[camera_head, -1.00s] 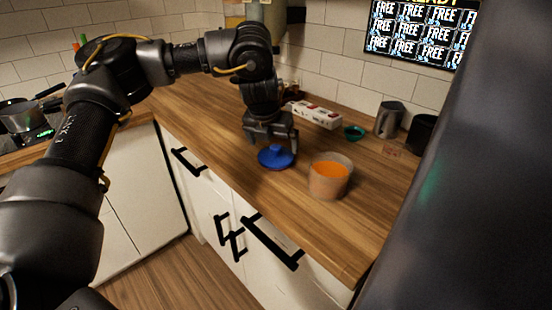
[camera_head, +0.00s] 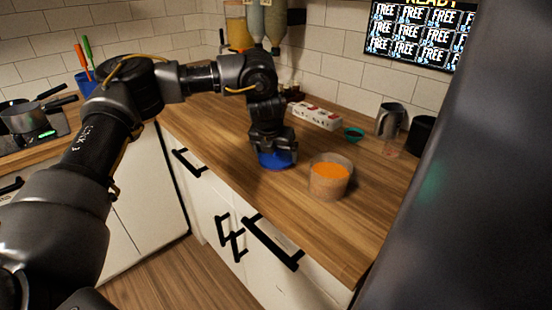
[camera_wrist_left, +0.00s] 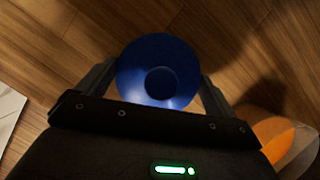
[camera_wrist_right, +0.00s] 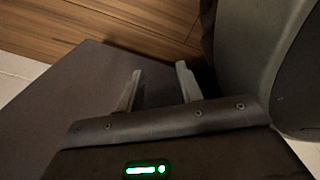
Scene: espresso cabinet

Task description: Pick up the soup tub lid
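The soup tub lid (camera_head: 277,161) is a round blue disc with a raised knob, on the wooden counter near its front edge. My left gripper (camera_head: 272,152) is lowered over it from above. In the left wrist view the lid (camera_wrist_left: 158,82) lies between the two spread fingers (camera_wrist_left: 160,76), one at each side; I cannot tell whether they touch its rim. The gripper partly hides the lid in the head view. The soup tub (camera_head: 329,179), with orange contents, stands just right of the lid. My right gripper (camera_wrist_right: 158,72) is open and empty in its wrist view.
A white and red box (camera_head: 316,116), a small green bowl (camera_head: 354,134), a metal pitcher (camera_head: 390,120) and a dark container (camera_head: 420,136) stand toward the back wall. Black drawer handles (camera_head: 272,243) stick out below the counter. The counter front-right is clear.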

